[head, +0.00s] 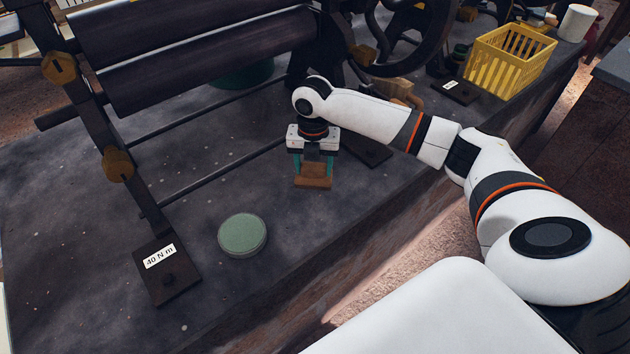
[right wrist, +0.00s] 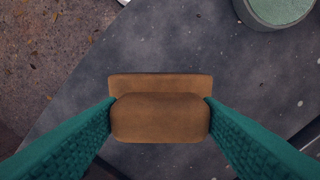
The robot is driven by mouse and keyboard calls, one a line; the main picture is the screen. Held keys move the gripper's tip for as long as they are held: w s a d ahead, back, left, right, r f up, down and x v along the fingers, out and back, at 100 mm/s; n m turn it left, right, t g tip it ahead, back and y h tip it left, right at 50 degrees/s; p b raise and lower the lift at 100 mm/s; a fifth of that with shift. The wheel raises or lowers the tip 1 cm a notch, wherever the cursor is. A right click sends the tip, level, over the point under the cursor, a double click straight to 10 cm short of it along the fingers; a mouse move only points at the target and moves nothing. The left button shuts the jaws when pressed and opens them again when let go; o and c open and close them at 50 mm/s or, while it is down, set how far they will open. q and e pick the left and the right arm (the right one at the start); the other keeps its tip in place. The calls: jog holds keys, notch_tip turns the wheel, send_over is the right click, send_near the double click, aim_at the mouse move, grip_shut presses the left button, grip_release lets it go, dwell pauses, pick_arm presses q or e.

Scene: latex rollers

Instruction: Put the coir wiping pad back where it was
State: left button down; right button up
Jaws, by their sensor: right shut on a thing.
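The coir wiping pad (head: 313,183) is a brown block between the teal fingers of my right gripper (head: 313,172). In the right wrist view the pad (right wrist: 160,120) shows a rounded block over a wider brown slab, with one fingertip (right wrist: 159,108) touching each side. The right gripper is shut on it and points down over the dark table. I cannot tell whether the pad touches the table or hangs just above it. My left gripper is not in view.
A round green-topped disc (head: 242,234) lies left of and nearer than the pad. The roller frame (head: 200,50) stands behind, its labelled foot (head: 166,270) at left. A yellow basket (head: 508,60) and white cylinder (head: 577,22) are far right. Bare tabletop (head: 320,225) lies in front of the pad.

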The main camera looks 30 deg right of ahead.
aim_at(314, 182)
jog(key=shift+f+p, duration=0.3)
jog(key=shift+f, duration=2.75)
jog(key=shift+f, duration=0.1)
jog(key=o, duration=1.1)
notch_tip(314, 182, up, 12)
jog(key=shift+r+b, duration=0.2)
jog(key=shift+b, duration=0.6)
jog(key=shift+f, duration=0.1)
